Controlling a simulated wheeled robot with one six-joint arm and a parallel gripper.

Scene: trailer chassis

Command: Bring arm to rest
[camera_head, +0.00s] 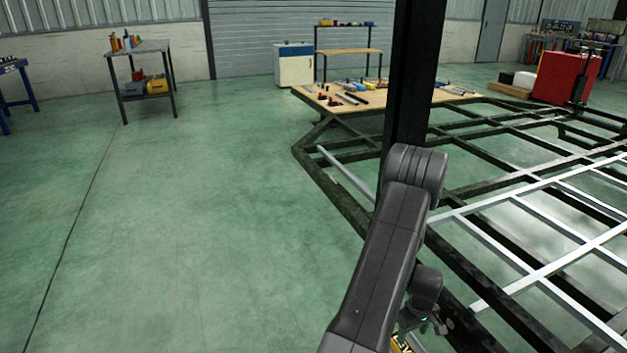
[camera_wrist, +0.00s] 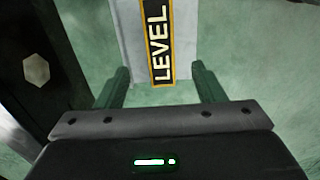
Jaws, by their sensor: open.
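My gripper (camera_wrist: 161,84) shows in the wrist view with its two green fingers apart and empty. Beyond and between the fingertips is a pale grey surface with a black and yellow label (camera_wrist: 160,40) reading "LEVEL". A gap to the fingers shows on both sides of the label. In the head view my arm reaches down at the lower middle, and my gripper (camera_head: 424,326) is small and partly hidden by the arm. A yellow piece with dark letters (camera_head: 400,343) shows just below it at the bottom edge.
The dark chassis frame (camera_head: 350,206) with pale crossbars fills the right. A black post (camera_head: 413,70) rises behind my arm. A wooden worktop (camera_head: 350,103) with tools stands behind. A dark beam (camera_wrist: 60,35) is close left in the wrist view. Open green floor lies left.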

